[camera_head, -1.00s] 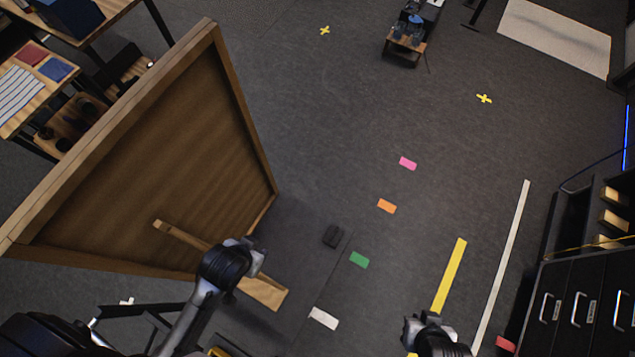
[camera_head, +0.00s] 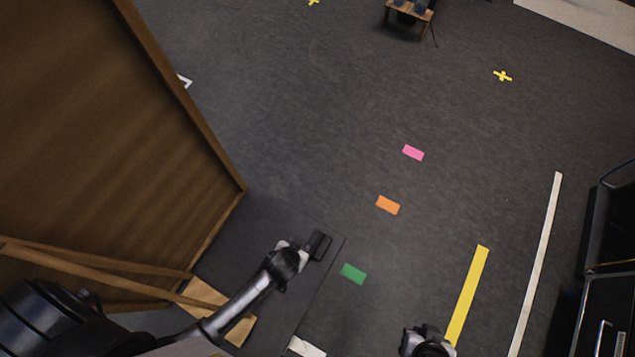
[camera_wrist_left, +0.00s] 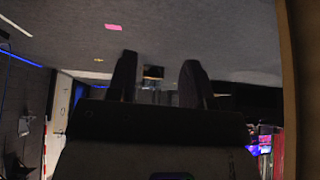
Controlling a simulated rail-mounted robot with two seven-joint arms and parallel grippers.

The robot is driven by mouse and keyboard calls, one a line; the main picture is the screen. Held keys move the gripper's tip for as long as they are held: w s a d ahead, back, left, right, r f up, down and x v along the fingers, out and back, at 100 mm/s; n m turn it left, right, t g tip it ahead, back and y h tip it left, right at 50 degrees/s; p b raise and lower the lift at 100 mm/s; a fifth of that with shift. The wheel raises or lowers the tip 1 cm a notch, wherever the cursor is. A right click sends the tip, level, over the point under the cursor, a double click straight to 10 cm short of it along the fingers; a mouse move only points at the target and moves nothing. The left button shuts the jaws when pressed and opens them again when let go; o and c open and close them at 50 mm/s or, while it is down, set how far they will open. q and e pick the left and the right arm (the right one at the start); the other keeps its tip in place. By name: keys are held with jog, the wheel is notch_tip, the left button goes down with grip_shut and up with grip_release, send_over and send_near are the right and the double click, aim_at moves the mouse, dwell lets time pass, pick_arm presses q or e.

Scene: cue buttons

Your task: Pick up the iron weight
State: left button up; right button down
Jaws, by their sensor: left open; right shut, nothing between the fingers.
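In the left wrist view my left gripper (camera_wrist_left: 157,82) shows two fingers spread apart. A small dark and tan shape shows between them, too unclear to name. My right gripper (camera_head: 425,338) is shut and empty at the bottom of the head view, away from the block.
A large wooden panel (camera_head: 110,150) with braces stands on the left. Green (camera_head: 353,273), orange (camera_head: 388,205) and pink (camera_head: 413,153) markers lie on the floor. A yellow strip (camera_head: 467,297) and a white strip (camera_head: 537,265) run at right.

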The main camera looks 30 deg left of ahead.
pick_arm(q)
jog(key=b, duration=0.8)
send_near(316, 245)
jog(key=shift+t+h, duration=0.3)
jog(key=b+x, duration=0.4)
jog(key=x, duration=0.1)
jog(key=shift+f+b, duration=0.25)
jog(key=shift+b, duration=0.1)
jog(key=shift+w+f+b, duration=0.25)
jog(key=shift+f+b, duration=0.05)
jog(key=shift+f, duration=0.1)
jog(key=b+x, duration=0.4)
jog(key=shift+a+f, duration=0.15)
jog(key=shift+w+f, duration=0.35)
jog(key=shift+r, duration=0.1)
pick_arm(e)
notch_tip(316, 245, down, 20)
jog(key=shift+w, duration=0.2)
pick_arm(q)
jog(key=shift+c, duration=0.4)
pick_arm(e)
jog(key=shift+a, duration=0.1)
pick_arm(q)
jog(key=c, duration=0.7)
grip_shut()
